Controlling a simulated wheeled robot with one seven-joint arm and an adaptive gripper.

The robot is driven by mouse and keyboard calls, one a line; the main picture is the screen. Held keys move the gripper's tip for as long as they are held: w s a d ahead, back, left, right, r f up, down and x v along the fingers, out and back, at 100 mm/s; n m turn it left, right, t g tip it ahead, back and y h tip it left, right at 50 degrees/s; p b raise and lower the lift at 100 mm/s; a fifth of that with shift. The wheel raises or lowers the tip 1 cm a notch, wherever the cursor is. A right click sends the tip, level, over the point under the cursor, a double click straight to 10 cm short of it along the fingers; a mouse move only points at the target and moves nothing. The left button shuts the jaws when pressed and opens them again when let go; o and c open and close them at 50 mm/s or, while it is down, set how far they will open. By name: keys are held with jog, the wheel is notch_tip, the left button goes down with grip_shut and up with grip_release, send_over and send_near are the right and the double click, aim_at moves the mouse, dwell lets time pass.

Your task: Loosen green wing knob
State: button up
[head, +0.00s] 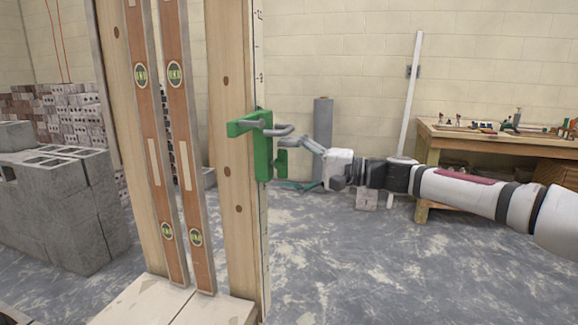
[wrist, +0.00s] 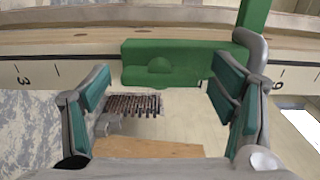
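A green bracket (head: 263,150) is fixed to the edge of the wooden post, with a grey bent rod (head: 283,130) at its top. My gripper (head: 305,165) is open and empty, just right of the knob. In the wrist view its fingers (wrist: 160,80) stand apart on either side of the knob, not touching it.
The post (head: 230,200) carries a number scale along its edge. Two brown spirit levels (head: 185,150) lean beside it. Grey blocks (head: 60,210) stand at left. A wooden workbench (head: 480,140) with tools is at right. The floor between is mostly clear.

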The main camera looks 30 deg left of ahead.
jog(key=shift+d, duration=0.1)
jog(key=v, duration=1.1)
jog(key=shift+w+d, duration=0.2)
jog(key=shift+d, duration=0.2)
